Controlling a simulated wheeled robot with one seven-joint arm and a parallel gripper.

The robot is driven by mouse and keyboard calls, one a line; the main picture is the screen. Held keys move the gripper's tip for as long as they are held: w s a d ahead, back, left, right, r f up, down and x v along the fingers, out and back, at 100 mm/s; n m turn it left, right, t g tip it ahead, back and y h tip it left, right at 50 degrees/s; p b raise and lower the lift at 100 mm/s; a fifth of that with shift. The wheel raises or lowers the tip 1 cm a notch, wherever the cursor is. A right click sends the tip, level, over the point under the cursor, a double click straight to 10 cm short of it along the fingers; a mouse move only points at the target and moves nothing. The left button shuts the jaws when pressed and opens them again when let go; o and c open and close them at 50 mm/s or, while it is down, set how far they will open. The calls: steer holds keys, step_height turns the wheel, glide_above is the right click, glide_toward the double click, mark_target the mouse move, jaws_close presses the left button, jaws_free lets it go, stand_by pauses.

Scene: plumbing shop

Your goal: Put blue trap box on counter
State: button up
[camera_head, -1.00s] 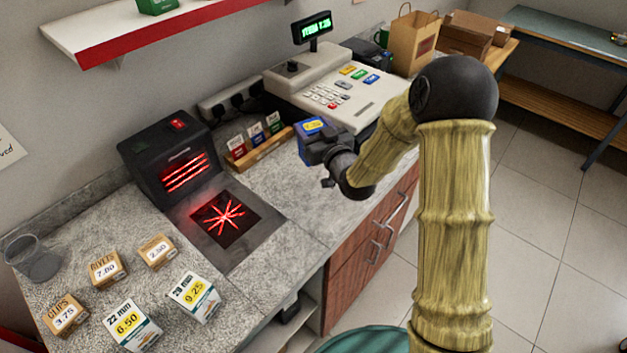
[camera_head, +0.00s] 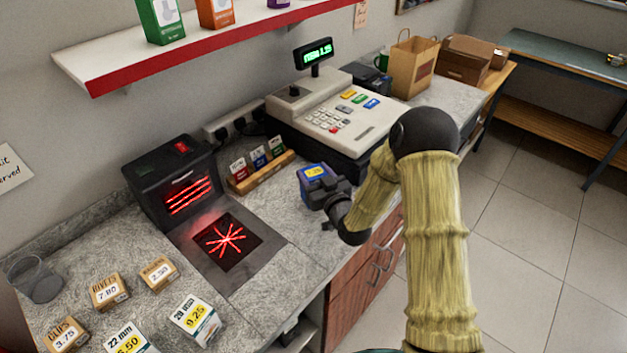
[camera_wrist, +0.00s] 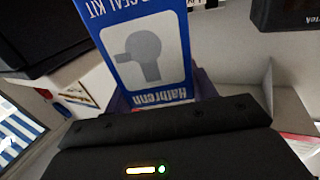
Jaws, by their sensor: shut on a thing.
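The blue trap box (camera_head: 314,182), with a yellow price label on top, is in my gripper (camera_head: 326,193) at the counter's right part, in front of the cash register. My gripper is shut on it. In the wrist view the box (camera_wrist: 150,50) shows a white and blue face with a grey pipe picture, close beyond the dark gripper body. The counter (camera_head: 270,205) is grey speckled stone. I cannot tell whether the box touches the counter or is held just above it.
A scanner (camera_head: 170,180) with a lit red plate (camera_head: 228,241) stands left of the box. A card rack (camera_head: 262,172) and the cash register (camera_head: 335,115) are behind it. Small priced boxes (camera_head: 109,291) and a glass (camera_head: 36,279) occupy the left end.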

step_height(320, 180, down, 3)
steer(key=shift+w+r, duration=0.15)
steer(key=shift+r, duration=0.05)
steer(key=shift+d, duration=0.1)
steer(key=shift+f, duration=0.15)
steer(key=o, duration=1.1)
steer(key=shift+s+r, duration=0.2)
steer(key=b+v, duration=0.4)
steer(key=v, duration=0.8)
